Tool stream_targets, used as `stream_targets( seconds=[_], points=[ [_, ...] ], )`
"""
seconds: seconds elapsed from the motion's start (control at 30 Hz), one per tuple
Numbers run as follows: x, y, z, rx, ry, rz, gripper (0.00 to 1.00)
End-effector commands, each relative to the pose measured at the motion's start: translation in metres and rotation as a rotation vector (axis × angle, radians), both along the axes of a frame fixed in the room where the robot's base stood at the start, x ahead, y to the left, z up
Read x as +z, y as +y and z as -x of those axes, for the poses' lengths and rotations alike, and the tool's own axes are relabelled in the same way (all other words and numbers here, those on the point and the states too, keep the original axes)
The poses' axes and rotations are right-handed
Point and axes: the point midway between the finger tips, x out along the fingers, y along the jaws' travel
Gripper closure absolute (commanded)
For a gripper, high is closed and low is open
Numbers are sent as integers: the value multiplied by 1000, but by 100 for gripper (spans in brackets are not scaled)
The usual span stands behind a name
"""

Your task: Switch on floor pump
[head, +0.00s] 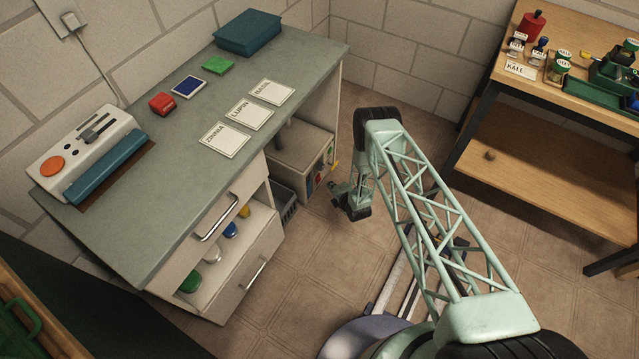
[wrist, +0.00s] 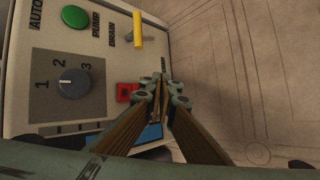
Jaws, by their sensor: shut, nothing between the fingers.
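The floor pump (head: 300,165) is a pale box on the floor under the grey desk, its panel partly visible. In the wrist view its panel (wrist: 60,45) shows a green round button (wrist: 75,16), a dark knob (wrist: 73,83) among the marks 1, 2 and 3, a yellow-handled lever (wrist: 137,28) and a red switch (wrist: 126,92). The words AUTO, PUMP and DRAIN stand near the button and lever. My gripper (wrist: 159,82) is shut and empty, its tips just right of the red switch; I cannot tell whether they touch it. The gripper also shows in the head view (head: 338,190).
The desk (head: 190,155) carries seed cards, a stamp pad and a sealer. An open drawer (head: 225,255) juts out at its front. A dark basket (head: 285,207) stands beside the pump. A wooden bench (head: 560,150) is at right. The floor between is largely clear.

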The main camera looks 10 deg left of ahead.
Motion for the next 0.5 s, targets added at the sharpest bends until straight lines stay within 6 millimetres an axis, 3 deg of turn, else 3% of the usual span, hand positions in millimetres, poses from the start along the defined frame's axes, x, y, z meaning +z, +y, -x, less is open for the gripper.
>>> stream_targets(
  seconds=[0.5],
  points=[
    [-3, 22, -10, 0, 1, 1, 100]
  ],
)
